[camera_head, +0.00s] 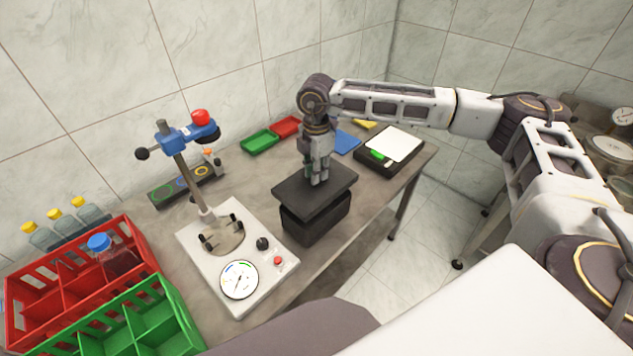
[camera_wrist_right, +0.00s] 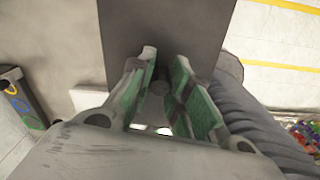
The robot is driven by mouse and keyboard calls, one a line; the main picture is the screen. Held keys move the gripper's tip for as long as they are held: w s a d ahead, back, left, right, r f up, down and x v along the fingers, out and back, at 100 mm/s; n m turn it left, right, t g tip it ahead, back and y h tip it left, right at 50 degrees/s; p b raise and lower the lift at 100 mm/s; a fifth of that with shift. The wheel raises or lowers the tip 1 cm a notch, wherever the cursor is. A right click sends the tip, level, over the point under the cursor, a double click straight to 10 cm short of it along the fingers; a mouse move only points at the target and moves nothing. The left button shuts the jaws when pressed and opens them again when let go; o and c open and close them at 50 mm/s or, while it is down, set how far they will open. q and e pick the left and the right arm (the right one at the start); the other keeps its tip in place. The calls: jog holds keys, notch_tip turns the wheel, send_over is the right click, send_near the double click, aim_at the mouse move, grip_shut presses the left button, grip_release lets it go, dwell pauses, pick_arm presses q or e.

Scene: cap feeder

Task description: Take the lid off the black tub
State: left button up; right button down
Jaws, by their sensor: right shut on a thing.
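The black tub (camera_head: 314,227) stands on the grey table, in front of the wall. Its flat, dark square lid (camera_head: 288,196) is over the tub's top; I cannot tell whether there is a gap between them. My right gripper (camera_head: 318,181) points down at the middle of the lid and is shut on its small knob. In the right wrist view the green-padded fingers (camera_wrist_right: 168,92) are on either side of the round knob (camera_wrist_right: 158,88), with the lid (camera_wrist_right: 180,25) behind. My left gripper is not in view.
Left of the tub is a white-based capping stand (camera_head: 240,283) with a gauge. Red (camera_head: 52,318) and green (camera_head: 178,318) crates are at the lower left. A scale (camera_head: 402,145) is behind right; small green (camera_head: 259,141) and red (camera_head: 287,126) trays lie by the wall.

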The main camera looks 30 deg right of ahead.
jog(key=shift+r, duration=1.15)
